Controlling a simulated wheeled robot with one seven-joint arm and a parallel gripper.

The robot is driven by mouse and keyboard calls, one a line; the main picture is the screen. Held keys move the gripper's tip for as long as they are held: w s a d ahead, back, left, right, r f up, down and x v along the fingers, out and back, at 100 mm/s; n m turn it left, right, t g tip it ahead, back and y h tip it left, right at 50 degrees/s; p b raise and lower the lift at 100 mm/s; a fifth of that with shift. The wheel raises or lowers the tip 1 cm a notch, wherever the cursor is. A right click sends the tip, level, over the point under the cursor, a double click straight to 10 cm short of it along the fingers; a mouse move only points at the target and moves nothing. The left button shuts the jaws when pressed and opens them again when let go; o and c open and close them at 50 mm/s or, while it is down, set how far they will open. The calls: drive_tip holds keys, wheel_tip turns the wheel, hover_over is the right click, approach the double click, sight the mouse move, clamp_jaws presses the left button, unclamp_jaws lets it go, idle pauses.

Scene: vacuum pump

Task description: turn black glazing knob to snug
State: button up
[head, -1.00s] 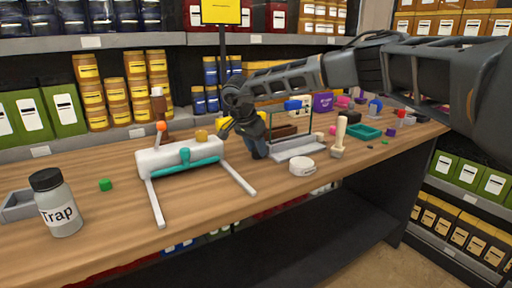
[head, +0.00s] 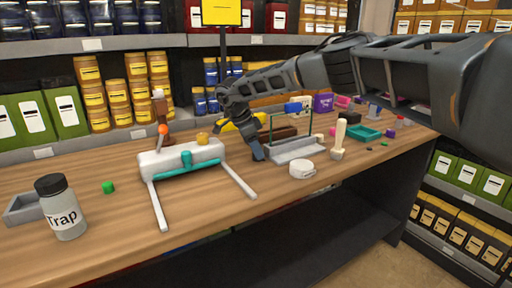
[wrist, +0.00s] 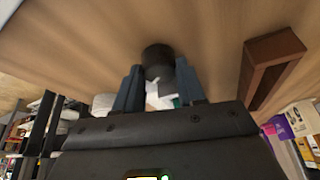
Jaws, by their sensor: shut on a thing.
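The black knob (wrist: 158,60) shows in the wrist view as a short dark cylinder between the two blue-grey fingers of my gripper (wrist: 158,80). The fingers are shut on it from both sides. In the head view my gripper (head: 257,150) points down beside the left end of a pale grey base (head: 294,151) with an upright, green-edged clear pane (head: 290,125). The knob is hidden by my gripper there. I cannot tell from these frames how tight the knob is.
Left of my gripper stands a white device (head: 180,158) with a teal bar and two white legs. A white disc (head: 302,169) and a cream-handled tool (head: 339,135) are to the right. A brown block (wrist: 270,68) is close by. A Trap jar (head: 61,208) stands far left.

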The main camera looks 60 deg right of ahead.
drive_tip(key=shift+m, duration=0.5)
drive_tip(key=o, duration=1.1)
drive_tip(key=shift+c, duration=0.2)
drive_tip(key=v, duration=0.7)
drive_tip(key=shift+w+r, duration=0.25)
drive_tip(key=shift+r, duration=0.1)
